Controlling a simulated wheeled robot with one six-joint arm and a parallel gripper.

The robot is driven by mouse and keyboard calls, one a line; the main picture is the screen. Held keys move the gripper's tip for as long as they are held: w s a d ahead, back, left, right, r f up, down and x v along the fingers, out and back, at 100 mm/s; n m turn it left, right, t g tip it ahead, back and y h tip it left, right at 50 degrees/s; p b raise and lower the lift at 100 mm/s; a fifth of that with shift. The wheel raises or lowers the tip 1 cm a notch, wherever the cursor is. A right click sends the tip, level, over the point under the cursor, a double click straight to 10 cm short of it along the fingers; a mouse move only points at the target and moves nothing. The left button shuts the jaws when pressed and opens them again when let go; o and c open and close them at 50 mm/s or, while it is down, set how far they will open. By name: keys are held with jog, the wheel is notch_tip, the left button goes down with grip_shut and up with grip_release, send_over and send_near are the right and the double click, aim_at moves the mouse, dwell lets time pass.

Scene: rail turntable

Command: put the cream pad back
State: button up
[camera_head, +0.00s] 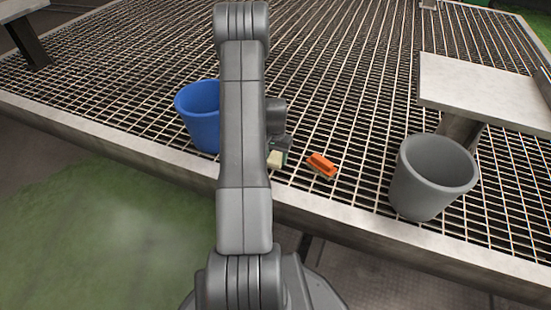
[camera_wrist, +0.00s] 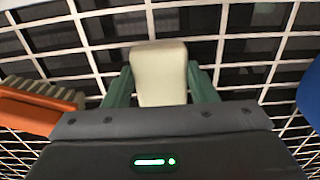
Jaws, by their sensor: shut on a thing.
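The cream pad (camera_wrist: 158,72) is a pale block held between the two green fingers of my gripper (camera_wrist: 160,88) in the wrist view. My gripper is shut on it, above the metal grating. In the head view the cream pad (camera_head: 275,158) shows just right of my arm, which hides part of the gripper. I cannot tell whether the pad touches the grating.
An orange brush (camera_head: 321,165) lies on the grating (camera_head: 340,60) close to the right of the pad. A blue bucket (camera_head: 199,112) stands left, partly behind my arm. A grey bucket (camera_head: 430,180) stands right, near a pale bench (camera_head: 480,90). The grating behind is clear.

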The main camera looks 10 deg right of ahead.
aim_at(276, 158)
jog(key=shift+f, duration=0.2)
jog(key=o, duration=0.9)
jog(key=shift+r, duration=0.1)
jog(key=shift+o, duration=0.2)
notch_tip(276, 158, up, 12)
jog(key=p, duration=0.3)
jog(key=shift+r+p, duration=0.15)
jog(key=shift+p, duration=0.2)
